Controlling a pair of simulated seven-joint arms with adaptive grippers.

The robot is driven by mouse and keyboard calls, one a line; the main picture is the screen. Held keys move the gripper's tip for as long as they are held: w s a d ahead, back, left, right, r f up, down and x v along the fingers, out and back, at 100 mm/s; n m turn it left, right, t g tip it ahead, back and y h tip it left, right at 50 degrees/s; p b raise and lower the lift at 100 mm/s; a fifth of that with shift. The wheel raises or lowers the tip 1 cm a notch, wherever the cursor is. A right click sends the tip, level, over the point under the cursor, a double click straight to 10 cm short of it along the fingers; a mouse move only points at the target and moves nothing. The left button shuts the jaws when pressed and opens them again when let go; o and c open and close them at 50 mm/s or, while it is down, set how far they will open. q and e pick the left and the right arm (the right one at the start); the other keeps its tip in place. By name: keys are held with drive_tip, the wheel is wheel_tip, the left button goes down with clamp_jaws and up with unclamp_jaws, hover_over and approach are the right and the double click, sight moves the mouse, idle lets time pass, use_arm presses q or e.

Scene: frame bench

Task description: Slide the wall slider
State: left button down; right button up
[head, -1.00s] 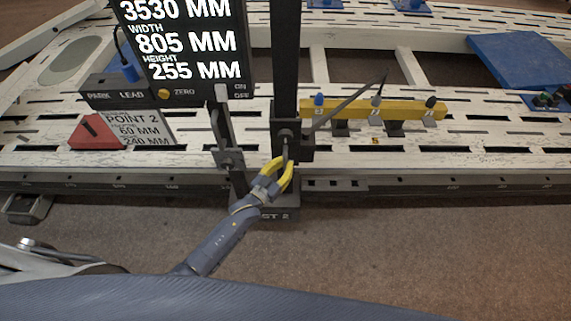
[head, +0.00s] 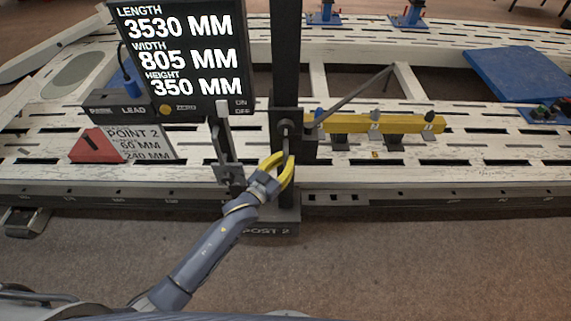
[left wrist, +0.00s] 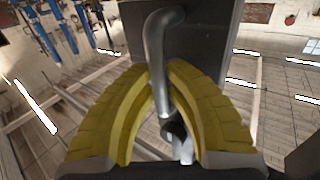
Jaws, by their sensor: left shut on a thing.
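The wall slider is a dark block (head: 287,122) on a dark upright post (head: 286,55) with a base marked POST 2. A metal crank-shaped handle (head: 286,146) hangs from the block. My left gripper (head: 287,158) has its yellow fingers shut on the handle. In the left wrist view, the bent grey handle (left wrist: 156,50) passes between the yellow fingers of the left gripper (left wrist: 160,72), with the dark block (left wrist: 205,45) behind. A thin pointer arm (head: 355,97) slants up to the right from the block. My right gripper is not in view.
A display (head: 185,55) left of the post reads length 3530, width 805, height 350 mm. A sign (head: 140,145) reads POINT 2, 60 mm, 240 mm, beside a red wedge (head: 97,147). A yellow bar (head: 390,123) stands right of the post on the white slotted bench (head: 480,178).

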use_arm(q)
drive_tip(key=c, duration=1.4)
unclamp_jaws()
drive_tip(key=shift+o, duration=0.2)
drive_tip(key=v, duration=1.2)
drive_tip(key=shift+f, duration=0.1)
